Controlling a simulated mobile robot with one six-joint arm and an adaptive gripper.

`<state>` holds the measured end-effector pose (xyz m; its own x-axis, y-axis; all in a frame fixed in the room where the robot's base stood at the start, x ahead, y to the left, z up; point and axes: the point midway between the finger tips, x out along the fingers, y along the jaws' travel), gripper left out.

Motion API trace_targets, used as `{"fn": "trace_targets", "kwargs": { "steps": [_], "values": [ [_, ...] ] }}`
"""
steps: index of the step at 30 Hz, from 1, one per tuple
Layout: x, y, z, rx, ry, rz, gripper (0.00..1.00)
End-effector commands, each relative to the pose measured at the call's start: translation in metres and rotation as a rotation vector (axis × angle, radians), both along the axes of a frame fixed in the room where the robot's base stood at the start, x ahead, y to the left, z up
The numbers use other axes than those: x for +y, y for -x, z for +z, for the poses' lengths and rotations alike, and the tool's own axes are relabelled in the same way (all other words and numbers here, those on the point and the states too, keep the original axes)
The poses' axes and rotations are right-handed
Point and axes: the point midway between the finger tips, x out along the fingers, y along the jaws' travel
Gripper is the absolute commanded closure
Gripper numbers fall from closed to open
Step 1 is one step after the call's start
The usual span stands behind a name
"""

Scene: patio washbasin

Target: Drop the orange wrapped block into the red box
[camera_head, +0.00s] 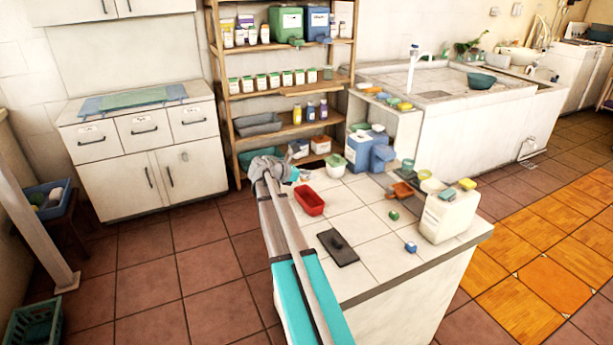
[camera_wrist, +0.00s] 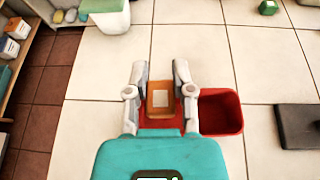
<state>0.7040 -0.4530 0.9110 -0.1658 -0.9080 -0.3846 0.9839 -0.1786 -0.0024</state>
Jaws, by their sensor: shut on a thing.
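An orange wrapped block (camera_wrist: 160,103) with a pale label is between the two fingers of my gripper (camera_wrist: 158,80) in the wrist view. My gripper is shut on it. The open red box (camera_wrist: 221,112) is just right of the right finger in the wrist view, and red also shows below the block. My fingers hide part of that area. In the head view the red box (camera_head: 310,201) stands on the tiled counter, with my gripper (camera_head: 277,177) up and left of it. The block is hard to make out in the head view.
A dark flat slab (camera_head: 338,247) lies on the counter in front of the red box. A white tub with a green lid (camera_head: 335,166) and blue containers (camera_head: 367,153) stand behind. A white canister (camera_head: 447,213) stands at the right. The counter's left edge is near my arm.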

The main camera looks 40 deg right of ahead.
Motion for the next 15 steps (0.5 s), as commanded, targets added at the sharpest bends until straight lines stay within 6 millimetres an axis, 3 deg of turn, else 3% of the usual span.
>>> {"fn": "trace_targets", "kwargs": {
  "steps": [15],
  "values": [
    [0.001,0.0,-0.035,0.0,0.0,0.001,0.95]
  ]
}}
